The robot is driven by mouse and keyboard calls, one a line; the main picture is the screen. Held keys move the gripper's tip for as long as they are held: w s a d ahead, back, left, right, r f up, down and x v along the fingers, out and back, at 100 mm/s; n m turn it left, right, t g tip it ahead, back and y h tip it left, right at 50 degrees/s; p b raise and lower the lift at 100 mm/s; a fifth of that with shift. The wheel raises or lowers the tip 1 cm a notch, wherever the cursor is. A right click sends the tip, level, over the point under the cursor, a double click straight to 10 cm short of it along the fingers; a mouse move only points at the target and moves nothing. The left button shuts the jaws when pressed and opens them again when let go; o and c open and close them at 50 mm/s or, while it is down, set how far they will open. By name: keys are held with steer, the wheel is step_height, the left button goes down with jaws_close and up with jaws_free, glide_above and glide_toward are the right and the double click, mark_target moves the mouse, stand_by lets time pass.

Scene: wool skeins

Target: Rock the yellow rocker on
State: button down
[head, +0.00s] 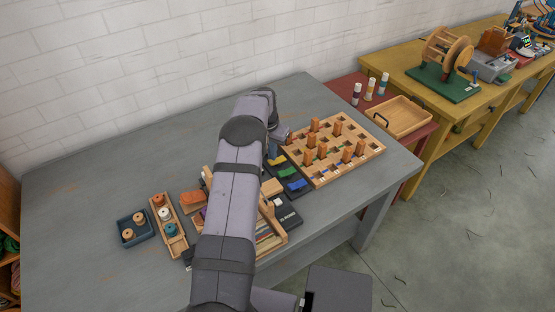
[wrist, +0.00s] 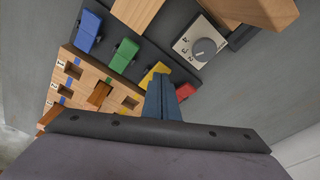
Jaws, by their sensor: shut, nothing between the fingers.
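The yellow rocker (wrist: 150,75) sits on a dark strip in the wrist view, between the green rocker (wrist: 123,56) and the red rocker (wrist: 185,92). My gripper (wrist: 160,82) is shut and empty, its blue-grey fingertips at the yellow rocker and hiding part of it. I cannot tell whether they touch. The blue rocker (wrist: 88,27) is at the far end of the row. In the head view my arm partly covers the row; the yellow rocker (head: 277,160) shows beside it. Which way the yellow rocker is tilted is unclear.
A wooden pegboard (head: 335,150) with upright blocks stands right beside the rocker strip. A dial on a pale plate (wrist: 200,43) and wooden blocks lie on the strip's other side. A blue tray (head: 135,228) is at the left of the grey table (head: 90,180), whose back is clear.

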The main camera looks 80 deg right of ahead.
steer(key=shift+f+b, duration=0.5)
steer(key=shift+f, duration=0.3)
stand_by(1.0)
steer(key=shift+r, duration=0.15)
step_height(320, 180, up, 7)
steer(key=p, duration=0.4)
stand_by(0.5)
stand_by(0.3)
